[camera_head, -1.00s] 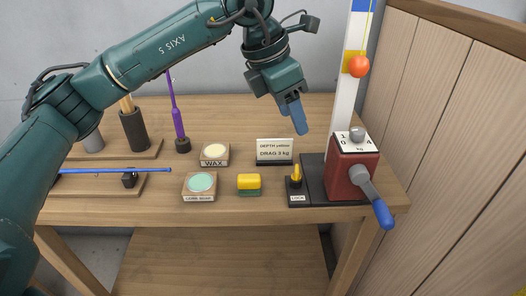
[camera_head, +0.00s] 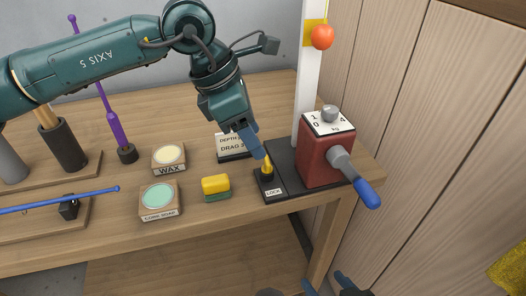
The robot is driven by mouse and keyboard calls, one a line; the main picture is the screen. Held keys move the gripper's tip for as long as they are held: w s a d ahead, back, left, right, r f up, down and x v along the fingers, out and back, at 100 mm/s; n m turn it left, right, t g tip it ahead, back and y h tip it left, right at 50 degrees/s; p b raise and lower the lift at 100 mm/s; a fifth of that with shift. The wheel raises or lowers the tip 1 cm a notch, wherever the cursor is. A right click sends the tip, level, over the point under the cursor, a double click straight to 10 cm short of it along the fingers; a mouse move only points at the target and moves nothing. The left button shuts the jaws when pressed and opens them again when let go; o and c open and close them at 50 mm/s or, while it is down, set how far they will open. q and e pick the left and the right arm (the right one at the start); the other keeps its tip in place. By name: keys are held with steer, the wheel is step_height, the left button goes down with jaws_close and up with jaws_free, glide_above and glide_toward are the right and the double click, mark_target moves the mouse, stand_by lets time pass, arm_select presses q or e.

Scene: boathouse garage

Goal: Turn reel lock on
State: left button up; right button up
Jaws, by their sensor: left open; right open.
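The reel lock is a small yellow lever (camera_head: 267,164) on a black block with a LOCK label (camera_head: 273,191). The lever stands roughly upright, leaning slightly. My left gripper (camera_head: 259,152) reaches down from the upper left, its blue fingers just above the lever's tip. I cannot tell whether they touch it. The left gripper is open, its fingers overlapping in this view. The red reel box (camera_head: 322,157) with a blue-handled crank (camera_head: 367,192) stands right of the lock on a black plate. My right gripper (camera_head: 325,286) is partly in view at the bottom edge, open.
A DEPTH/DRAG card (camera_head: 229,142) stands behind the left fingers, partly hidden. A yellow-green sponge (camera_head: 216,186), a wax tin (camera_head: 169,157) and a soap tin (camera_head: 159,199) lie left of the lock. A wooden wall (camera_head: 430,130) bounds the right. A white post (camera_head: 306,75) rises behind the reel box.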

mark_target(267, 159)
arm_select(q)
steer(key=x, duration=0.6)
steer(key=shift+c, duration=0.3)
steer(key=c, duration=0.9)
steer(key=shift+f+n+b, duration=0.2)
steer(key=shift+n+b, duration=0.3)
steer(key=shift+b, duration=0.4)
steer(key=shift+r+n+t, duration=0.25)
steer(key=shift+n+t, duration=0.05)
